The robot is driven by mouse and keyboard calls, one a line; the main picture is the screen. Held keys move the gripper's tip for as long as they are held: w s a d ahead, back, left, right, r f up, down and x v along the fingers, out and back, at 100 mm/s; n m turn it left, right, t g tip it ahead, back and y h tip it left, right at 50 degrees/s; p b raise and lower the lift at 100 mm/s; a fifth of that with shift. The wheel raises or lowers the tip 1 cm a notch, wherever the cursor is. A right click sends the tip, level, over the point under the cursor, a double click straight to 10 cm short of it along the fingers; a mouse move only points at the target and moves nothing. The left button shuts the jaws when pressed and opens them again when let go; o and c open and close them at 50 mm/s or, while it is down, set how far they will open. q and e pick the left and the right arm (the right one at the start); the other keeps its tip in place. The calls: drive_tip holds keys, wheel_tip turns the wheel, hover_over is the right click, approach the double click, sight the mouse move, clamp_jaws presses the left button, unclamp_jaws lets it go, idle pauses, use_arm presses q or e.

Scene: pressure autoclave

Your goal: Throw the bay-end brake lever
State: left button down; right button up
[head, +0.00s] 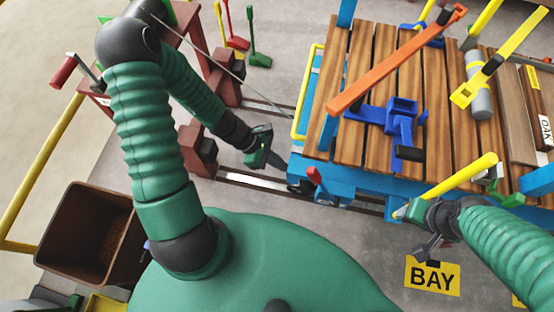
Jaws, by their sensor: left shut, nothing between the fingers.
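A short lever with a red grip (314,175) stands at the near left end of the blue cart (357,181). It looks like the brake lever, though no label on it is readable. My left gripper (280,162) is shut and empty, left of the red grip and apart from it, beside the cart's corner. My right gripper (432,242) is at the cart's near side, above the floor by the BAY sign (432,276). Its fingers are too small and dark to read clearly. A yellow bar (462,173) rises just behind it.
The cart's slatted wooden deck (370,60) carries a blue clamp (400,118), an orange bar (395,60) and a grey cylinder (480,100). A dark red frame (192,145) stands left of my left gripper. A brown bin (88,232) stands at the lower left.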

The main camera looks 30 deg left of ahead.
use_arm(q)
drive_tip(key=w+d+f+b, duration=0.1)
drive_tip(key=w+d+f, duration=0.1)
drive_tip(key=d, duration=0.4)
